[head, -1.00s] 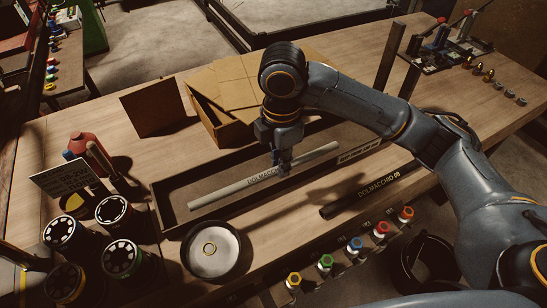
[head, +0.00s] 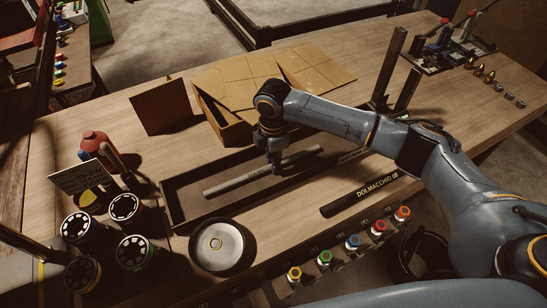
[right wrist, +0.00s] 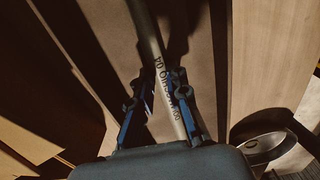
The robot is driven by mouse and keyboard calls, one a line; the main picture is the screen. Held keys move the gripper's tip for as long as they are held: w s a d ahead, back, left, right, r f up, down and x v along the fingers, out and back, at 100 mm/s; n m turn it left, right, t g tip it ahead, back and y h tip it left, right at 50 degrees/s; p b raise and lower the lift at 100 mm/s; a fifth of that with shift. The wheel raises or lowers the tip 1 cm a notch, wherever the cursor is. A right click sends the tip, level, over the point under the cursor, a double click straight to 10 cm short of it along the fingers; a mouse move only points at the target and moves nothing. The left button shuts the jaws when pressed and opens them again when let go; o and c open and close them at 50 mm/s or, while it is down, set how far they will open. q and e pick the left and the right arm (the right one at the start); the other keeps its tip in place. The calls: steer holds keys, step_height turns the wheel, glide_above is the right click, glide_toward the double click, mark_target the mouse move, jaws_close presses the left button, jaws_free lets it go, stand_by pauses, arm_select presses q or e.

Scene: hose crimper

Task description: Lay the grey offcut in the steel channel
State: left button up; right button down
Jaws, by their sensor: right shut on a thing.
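The grey offcut (head: 235,183), a long round bar with dark lettering, is held by my right gripper (head: 276,166) near its middle. The bar also shows between the blue fingers in the right wrist view (right wrist: 149,35). It lies lengthwise within the outline of the long dark trough (head: 190,222), which I take to be the steel channel. The bar's left end is close to the trough's left part. I cannot tell whether the bar touches the floor of the trough. My left gripper is not in view.
A black bar (head: 345,203) lettered DOLMACCHIO lies in front of the trough. A round metal dish (head: 222,246) stands at the front left, beside several black canisters (head: 127,207). An open cardboard box (head: 222,120) stands behind the trough. Bare wood shows at the right.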

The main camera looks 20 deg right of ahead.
steer(key=c, duration=1.3)
jaws_free()
steer(key=shift+f, duration=0.15)
step_height(320, 180, up, 12)
steer(key=b, duration=0.3)
steer(key=shift+r, duration=0.2)
